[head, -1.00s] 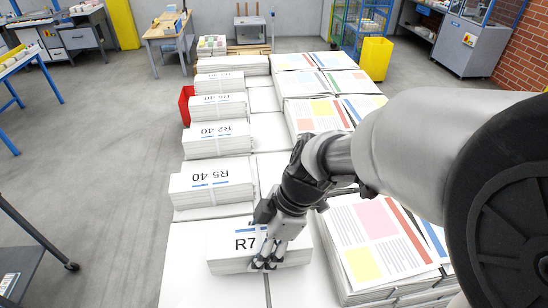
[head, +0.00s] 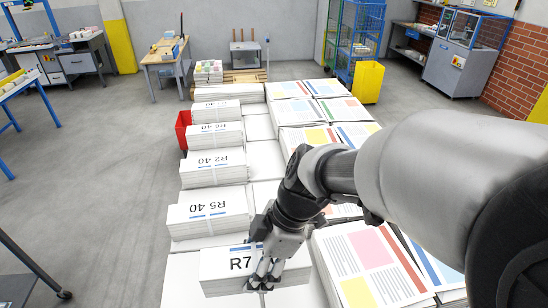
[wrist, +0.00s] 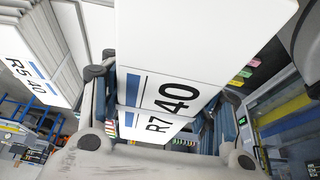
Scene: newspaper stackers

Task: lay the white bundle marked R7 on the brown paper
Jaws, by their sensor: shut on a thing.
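The white bundle marked R7 (head: 222,268) is at the bottom middle of the head view, in front of the R5 bundle. My gripper (head: 265,281) is shut on its near edge. In the wrist view the bundle (wrist: 205,40) lies between my fingers (wrist: 160,105), with its R7 40 label and blue bars facing the camera. Parts of its near side are hidden by the fingers. I cannot tell how far it is clear of the white surface below.
White bundles marked R5 (head: 210,210) and R2 (head: 213,167) stand in a row behind. Stacks of coloured printed newspapers (head: 370,265) lie close on the right. A red bin (head: 183,130) and a yellow bin (head: 368,82) stand farther back. Open grey floor (head: 100,160) is on the left.

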